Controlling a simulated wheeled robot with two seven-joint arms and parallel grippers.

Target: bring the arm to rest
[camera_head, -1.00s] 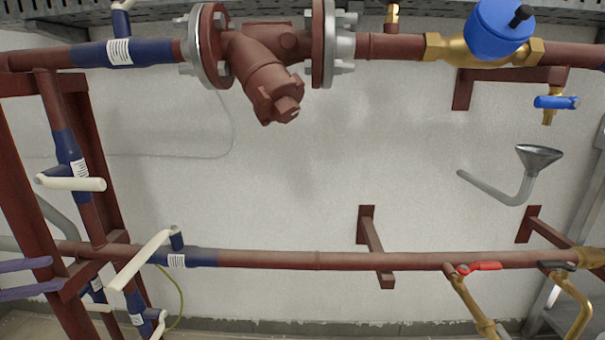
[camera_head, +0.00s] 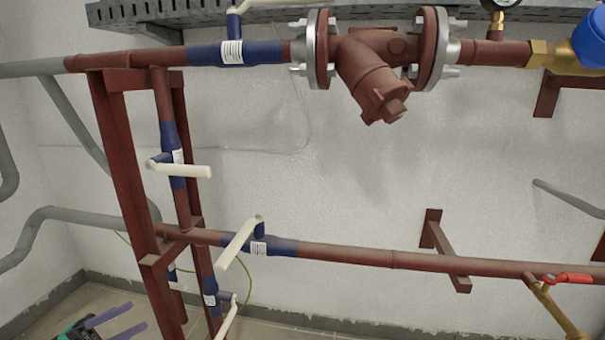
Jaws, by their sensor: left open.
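My left gripper (camera_head: 138,314) shows at the bottom left corner of the head view, with two purple fingers apart and nothing between them. It appears over the floor, to the left of the red-brown frame (camera_head: 130,180). The rest of my left arm is mostly cut off by the picture edge. My right gripper is not in view.
Pipes with blue valves run along the wall. White valve handles (camera_head: 240,243) stick out from them. A red-brown strainer (camera_head: 370,75) sits on the upper pipe. A red-handled valve (camera_head: 567,279) is at lower right. Bare floor (camera_head: 60,300) shows at lower left.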

